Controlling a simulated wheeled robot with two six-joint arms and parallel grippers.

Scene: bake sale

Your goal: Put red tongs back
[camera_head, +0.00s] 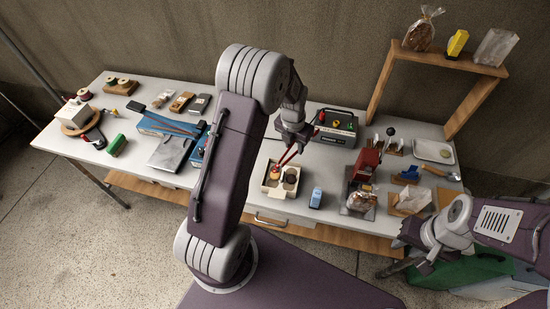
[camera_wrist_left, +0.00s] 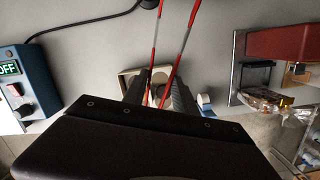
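The red tongs (camera_head: 289,154) have thin red and pale arms and slant over a small open box (camera_head: 269,186). My left gripper (camera_head: 294,138) is at their upper end. In the left wrist view the tongs (camera_wrist_left: 193,22) run between the two dark fingers of my left gripper (camera_wrist_left: 155,92), which appears closed on them. The box holds an orange-topped item and a dark round one. I cannot tell whether the tong tips touch the orange-topped item. My right gripper (camera_head: 420,254) is in front of the table at the right, with no held object visible; its opening is unclear.
A wooden shelf (camera_head: 462,60) rises at the back right.

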